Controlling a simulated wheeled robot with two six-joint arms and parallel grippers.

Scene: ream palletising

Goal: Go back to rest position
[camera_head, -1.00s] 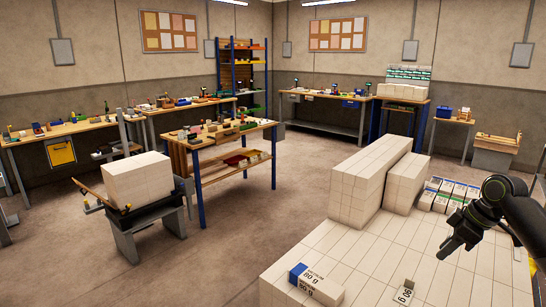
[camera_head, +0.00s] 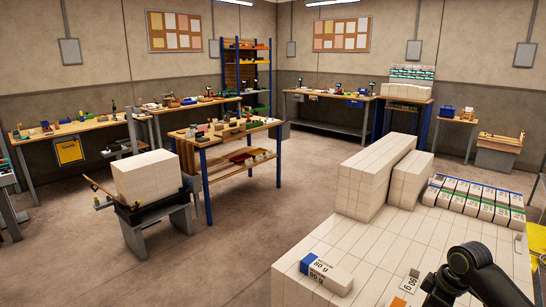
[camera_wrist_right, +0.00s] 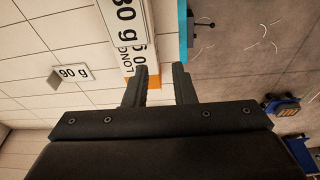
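My right gripper comes in at the lower right of the head view (camera_head: 432,287), above the near part of the white ream stack. In the right wrist view its two fingers (camera_wrist_right: 162,85) are apart, with nothing between them. A ream with a blue end and "80 g" print (camera_head: 326,270) lies on top of the stack (camera_head: 430,240). Printed reams also show beyond the fingers in the wrist view (camera_wrist_right: 125,25). A small "90 g" tag (camera_head: 410,282) stands on the stack near my gripper. My left gripper is not in view.
A taller block of white reams (camera_head: 365,185) rises at the back of the stack. A row of green-banded reams (camera_head: 475,198) lies at its right. A stand with a white block (camera_head: 148,178) and a workbench (camera_head: 225,137) are to the left. Open floor lies between.

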